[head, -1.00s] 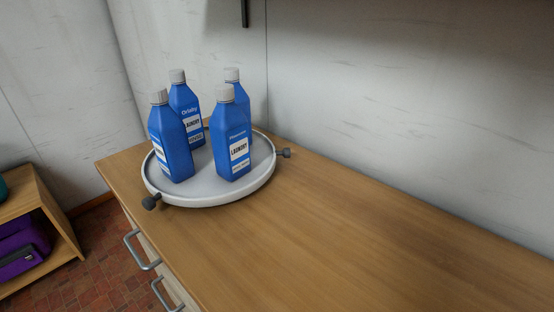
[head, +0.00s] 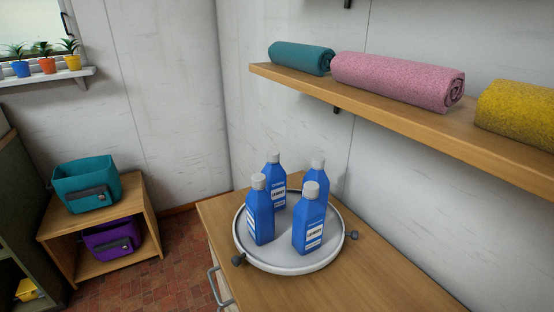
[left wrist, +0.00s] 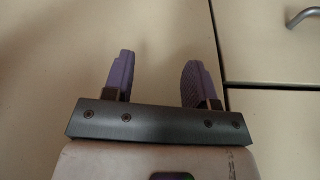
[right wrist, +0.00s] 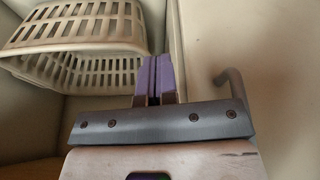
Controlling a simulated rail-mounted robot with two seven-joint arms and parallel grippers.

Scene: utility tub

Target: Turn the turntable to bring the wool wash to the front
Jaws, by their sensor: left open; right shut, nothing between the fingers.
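A round white turntable (head: 290,268) stands on the wooden counter, with a dark knob (head: 238,260) at its left front and another knob (head: 352,235) at its right. Several similar blue bottles with grey caps stand upright on it: front left (head: 260,218), front right (head: 310,225), back left (head: 273,185) and back right (head: 317,177). Their labels are too small to tell which is the wool wash. My left gripper (left wrist: 158,75) is open and empty before pale cabinet fronts. My right gripper (right wrist: 154,78) is shut and empty, near a white slatted basket.
The wooden counter (head: 390,285) is clear right of the turntable. A shelf (head: 400,122) with rolled towels hangs above it. A drawer handle (head: 215,285) sticks out in front. The slatted basket (right wrist: 75,30) and a handle (right wrist: 235,85) are close to my right gripper.

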